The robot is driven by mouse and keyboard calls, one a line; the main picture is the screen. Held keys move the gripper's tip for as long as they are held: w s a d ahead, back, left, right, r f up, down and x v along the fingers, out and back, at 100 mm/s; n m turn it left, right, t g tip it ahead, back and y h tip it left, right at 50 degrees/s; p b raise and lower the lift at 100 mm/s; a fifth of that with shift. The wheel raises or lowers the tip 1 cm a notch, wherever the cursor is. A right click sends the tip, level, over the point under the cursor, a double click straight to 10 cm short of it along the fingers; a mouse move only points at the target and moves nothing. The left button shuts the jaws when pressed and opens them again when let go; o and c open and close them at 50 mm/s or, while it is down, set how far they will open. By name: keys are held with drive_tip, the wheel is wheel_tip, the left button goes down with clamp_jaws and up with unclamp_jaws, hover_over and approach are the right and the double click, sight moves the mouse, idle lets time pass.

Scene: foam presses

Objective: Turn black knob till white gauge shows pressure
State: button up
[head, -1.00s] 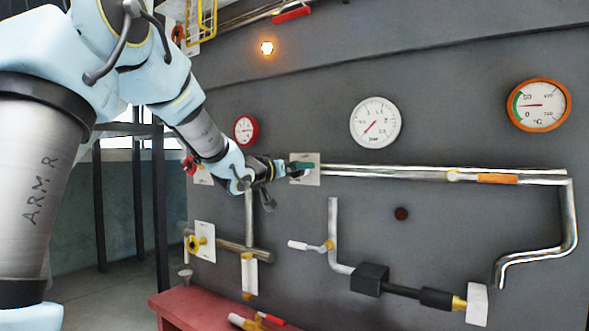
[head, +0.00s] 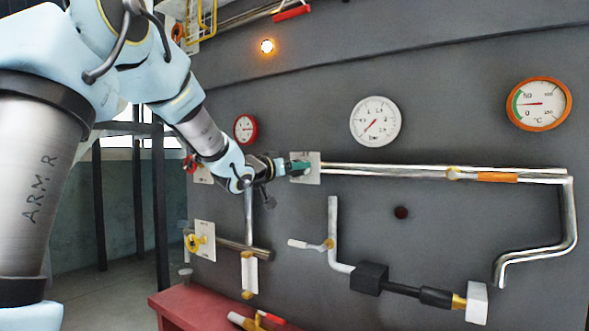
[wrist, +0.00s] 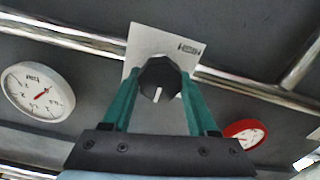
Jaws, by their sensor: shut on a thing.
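The black knob (wrist: 159,80) sits on a white plate in the wrist view, with a white pointer line on its face. My gripper (wrist: 160,92) has its two green fingers on either side of the knob, shut on it. In the head view my gripper (head: 297,166) reaches the white plate (head: 312,172), and the knob is hidden behind the fingers. The white gauge (head: 375,122), marked bar, hangs up and right of the plate. Its red needle points down and left, near the low end. The gauge also shows in the wrist view (wrist: 38,92).
A small red gauge (head: 245,128) is left of my gripper, and an orange-rimmed temperature gauge (head: 538,104) is far right. A steel pipe (head: 400,171) runs right from the plate. A yellow knob (head: 194,242) and a red bench (head: 205,306) are below.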

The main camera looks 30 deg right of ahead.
drive_tip(key=shift+f+m, duration=0.1)
drive_tip(key=shift+m, duration=0.2)
drive_tip(key=m+b, duration=0.3)
drive_tip(key=b, duration=0.1)
drive_tip(key=shift+f+m, duration=0.15)
drive_tip(key=shift+m, duration=0.15)
drive_tip(key=m+b, duration=0.4)
drive_tip(key=m, duration=0.1)
drive_tip(key=shift+s+d, duration=0.1)
drive_tip(key=shift+s, duration=0.05)
drive_tip(key=m+b, duration=0.3)
drive_tip(key=m, duration=0.2)
drive_tip(key=shift+m+b, duration=0.4)
drive_tip(key=m+b, duration=0.2)
drive_tip(key=m, duration=0.2)
drive_tip(key=shift+m+b, duration=0.3)
drive_tip(key=o, duration=1.4)
